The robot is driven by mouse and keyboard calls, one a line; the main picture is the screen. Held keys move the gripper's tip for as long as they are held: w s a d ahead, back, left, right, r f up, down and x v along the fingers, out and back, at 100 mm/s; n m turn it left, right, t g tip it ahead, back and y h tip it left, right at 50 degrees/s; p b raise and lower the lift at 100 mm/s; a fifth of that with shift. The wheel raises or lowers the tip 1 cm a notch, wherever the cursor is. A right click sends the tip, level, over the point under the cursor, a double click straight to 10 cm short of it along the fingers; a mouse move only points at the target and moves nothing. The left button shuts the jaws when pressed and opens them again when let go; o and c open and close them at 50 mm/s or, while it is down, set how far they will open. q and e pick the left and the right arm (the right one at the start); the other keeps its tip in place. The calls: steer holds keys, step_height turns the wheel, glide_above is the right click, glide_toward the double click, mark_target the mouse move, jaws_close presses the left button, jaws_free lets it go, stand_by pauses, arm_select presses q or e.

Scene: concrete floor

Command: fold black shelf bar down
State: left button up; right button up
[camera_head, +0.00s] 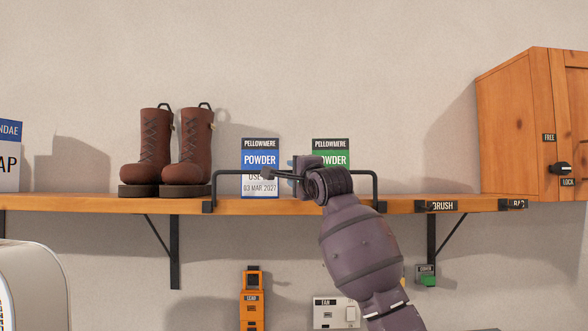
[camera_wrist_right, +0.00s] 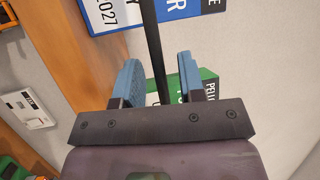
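The black shelf bar (camera_head: 240,172) stands upright along the front edge of the wooden shelf (camera_head: 90,203), in front of two powder boxes. My right gripper (camera_head: 291,170) is at the middle of the bar, its arm rising from below. In the right wrist view the bar (camera_wrist_right: 152,40) passes between the two blue fingers (camera_wrist_right: 160,68), with a gap on each side. The gripper is open around the bar and not closed on it. My arm hides part of the bar's right half in the head view. My left gripper is not in view.
Behind the bar stand a blue powder box (camera_head: 260,158) and a green one (camera_head: 331,150). Brown boots (camera_head: 188,150) stand left. A wooden cabinet (camera_head: 515,125) hangs at right. Below the shelf are an orange device (camera_head: 252,308), a fan switch (camera_head: 335,312) and brackets (camera_head: 174,250).

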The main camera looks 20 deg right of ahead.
steer(key=shift+w+r, duration=0.1)
steer(key=shift+w, duration=0.45)
steer(key=shift+c, duration=0.3)
jaws_close()
